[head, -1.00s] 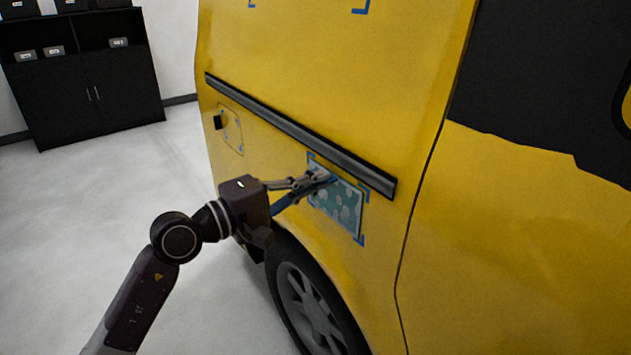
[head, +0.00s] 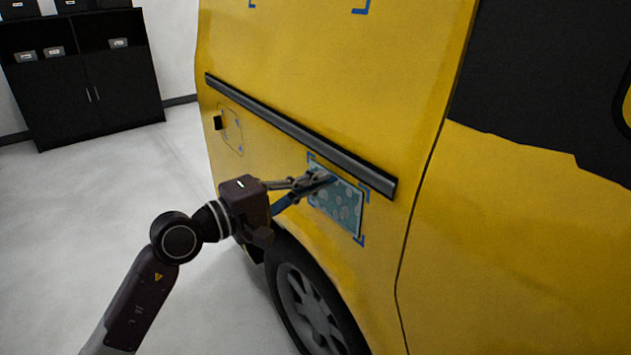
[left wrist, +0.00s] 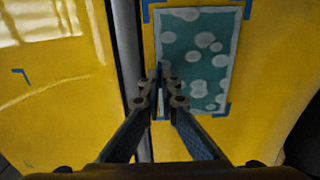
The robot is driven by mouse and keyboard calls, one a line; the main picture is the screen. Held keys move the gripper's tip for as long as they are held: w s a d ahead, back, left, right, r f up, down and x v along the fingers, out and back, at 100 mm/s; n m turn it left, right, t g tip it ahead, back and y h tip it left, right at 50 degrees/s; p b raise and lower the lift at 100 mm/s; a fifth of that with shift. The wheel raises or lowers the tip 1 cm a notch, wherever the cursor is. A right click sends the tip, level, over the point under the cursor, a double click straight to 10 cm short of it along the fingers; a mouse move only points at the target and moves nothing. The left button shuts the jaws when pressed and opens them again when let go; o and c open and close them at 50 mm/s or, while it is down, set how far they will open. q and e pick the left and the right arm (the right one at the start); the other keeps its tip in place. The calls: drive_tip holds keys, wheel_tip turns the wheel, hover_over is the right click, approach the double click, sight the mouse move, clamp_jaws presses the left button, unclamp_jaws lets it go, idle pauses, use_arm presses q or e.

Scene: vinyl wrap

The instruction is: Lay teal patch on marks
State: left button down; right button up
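The teal patch (head: 341,205) with pale round spots lies flat against the yellow van's side panel, below the dark trim strip. Blue corner marks (head: 361,240) show around it; in the left wrist view the patch (left wrist: 197,55) sits inside the marks (left wrist: 148,12), close to their edges. My left gripper (head: 325,178) is at the patch's upper left part in the head view. In the left wrist view the fingers of the left gripper (left wrist: 162,75) are close together at the patch's edge; whether they pinch it is unclear. My right gripper is not in view.
The dark trim strip (head: 300,135) runs just above the patch. A wheel (head: 308,305) is below my left arm. More blue marks (head: 360,8) are higher on the van. A black cabinet (head: 85,90) stands at the back left, with clear floor before it.

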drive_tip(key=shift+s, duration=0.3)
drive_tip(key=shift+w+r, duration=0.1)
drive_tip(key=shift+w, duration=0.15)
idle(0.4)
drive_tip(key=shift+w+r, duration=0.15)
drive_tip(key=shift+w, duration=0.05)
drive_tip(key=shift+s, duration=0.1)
use_arm(q)
drive_tip(key=c, duration=2.1)
unclamp_jaws()
drive_tip(key=shift+d, duration=0.1)
